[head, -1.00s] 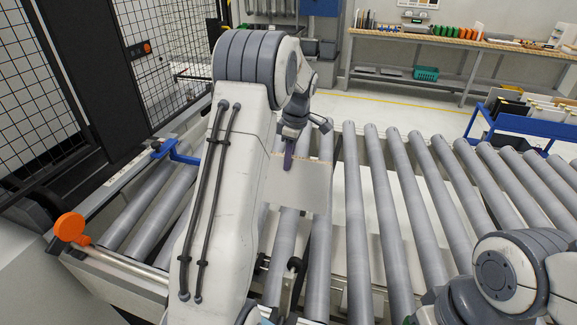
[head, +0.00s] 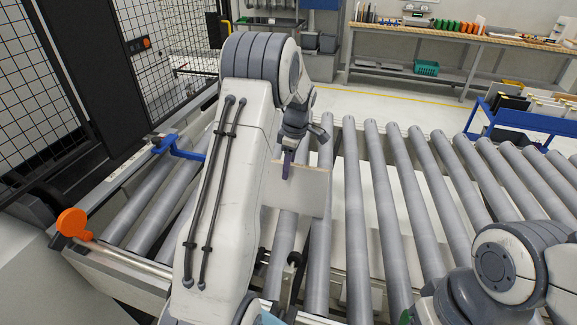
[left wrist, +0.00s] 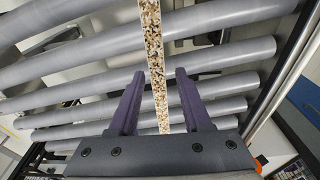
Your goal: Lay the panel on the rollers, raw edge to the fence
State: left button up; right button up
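The panel (head: 305,190) is a thin white board, face towards me in the head view, with a brown upper edge, over the rollers (head: 353,215). Part of it is hidden behind my left arm. I cannot tell whether its lower edge touches the rollers. My left gripper (head: 287,168) is at its upper edge. In the left wrist view the panel's speckled raw edge (left wrist: 154,50) runs between the two purple fingers of the left gripper (left wrist: 160,78), with gaps showing beside it; the fingers look open around it. My right gripper is not in view. I cannot make out the fence.
A blue bracket (head: 178,149) and an orange knob (head: 72,223) are on the conveyor's left side. A mesh guard (head: 160,30) stands behind it. The rollers to the right of the panel are bare. A blue cart (head: 520,120) and a workbench (head: 450,42) are beyond.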

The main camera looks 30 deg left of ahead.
pick_arm(q)
jog(key=shift+r+p, duration=0.3)
jog(key=shift+r, duration=0.25)
notch_tip(320, 180, up, 10)
jog(key=d+r+b, duration=0.1)
jog(key=b, duration=0.1)
jog(key=s+d+r+m, duration=0.1)
jog(key=s+d+m, duration=0.1)
jog(key=d+m, duration=0.65)
jog(key=s+d+m+h, duration=0.1)
jog(key=s+d+m, duration=0.2)
jog(key=s+d, duration=0.3)
jog(key=s+d+m, duration=0.2)
jog(key=s+d, duration=0.1)
jog(key=d, duration=0.6)
jog(key=s+d+f+m, duration=0.3)
jog(key=s+m, duration=0.4)
jog(key=s, duration=0.3)
jog(key=s+d+f+m+h, duration=0.1)
jog(key=s+d+f+m, duration=0.2)
jog(key=s+m, duration=0.4)
jog(key=s, duration=0.4)
jog(key=shift+d+f+m+h, duration=0.2)
jog(key=shift+m+h, duration=0.1)
jog(key=shift+m, duration=0.05)
jog(key=shift+w, duration=0.1)
